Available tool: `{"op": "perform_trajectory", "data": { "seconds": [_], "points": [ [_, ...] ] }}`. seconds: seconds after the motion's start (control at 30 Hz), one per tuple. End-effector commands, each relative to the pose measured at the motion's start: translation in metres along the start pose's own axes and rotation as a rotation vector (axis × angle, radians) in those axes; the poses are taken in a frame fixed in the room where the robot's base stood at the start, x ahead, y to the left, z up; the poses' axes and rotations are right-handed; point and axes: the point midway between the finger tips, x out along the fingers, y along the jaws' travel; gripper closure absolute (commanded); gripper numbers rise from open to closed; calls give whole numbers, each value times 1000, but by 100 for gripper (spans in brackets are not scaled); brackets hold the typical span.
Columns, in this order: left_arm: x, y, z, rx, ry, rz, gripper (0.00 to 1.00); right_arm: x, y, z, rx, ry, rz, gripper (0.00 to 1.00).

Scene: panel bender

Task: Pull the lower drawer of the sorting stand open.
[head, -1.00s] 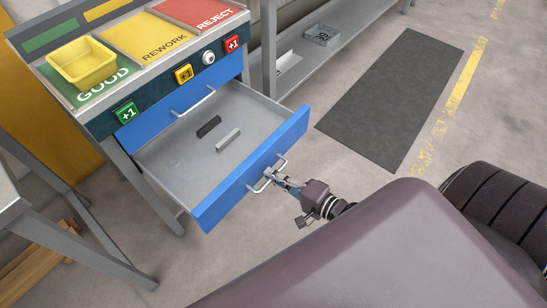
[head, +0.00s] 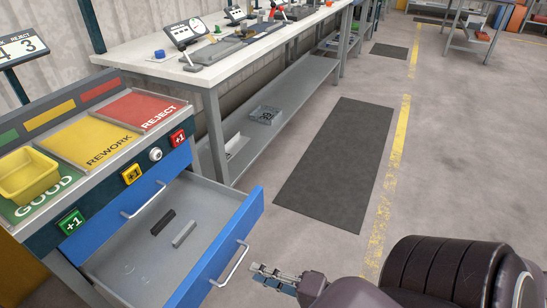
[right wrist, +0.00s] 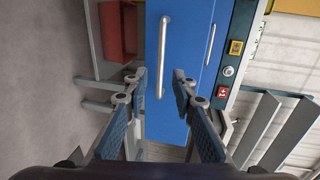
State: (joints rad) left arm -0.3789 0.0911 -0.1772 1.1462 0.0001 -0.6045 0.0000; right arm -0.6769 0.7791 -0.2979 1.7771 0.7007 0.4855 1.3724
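The sorting stand has a blue lower drawer (head: 222,248) that stands pulled well out. A dark bar (head: 163,222) and a light grey bar (head: 184,234) lie in it. The upper drawer (head: 105,216) above it is shut. My right gripper (head: 268,273) is just outside the drawer front, apart from the silver handle (head: 230,265). In the right wrist view the right gripper (right wrist: 158,88) is open and empty, with the lower drawer handle (right wrist: 163,55) ahead between its fingers. My left gripper is not in view.
A yellow bin (head: 27,175) sits on the stand's GOOD area. Rework and reject areas lie beside it, with several buttons on the front. A long workbench (head: 175,68) with a lower shelf stands behind. The floor around the dark mat (head: 338,165) is clear.

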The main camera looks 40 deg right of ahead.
Motion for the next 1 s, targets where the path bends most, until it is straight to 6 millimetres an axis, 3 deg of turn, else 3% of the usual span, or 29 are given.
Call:
{"op": "perform_trajectory", "data": {
  "seconds": [0.1, 0.3, 1.0],
  "points": [
    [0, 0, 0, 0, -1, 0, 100, -20, 1, 0, 0, -1, 3, 76],
    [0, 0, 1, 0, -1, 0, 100, -37, 0, 0, 0, 0, 1, 76],
    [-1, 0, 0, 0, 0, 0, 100, -39, 0, 1, -3, -1, 1, 76]
  ]
}}
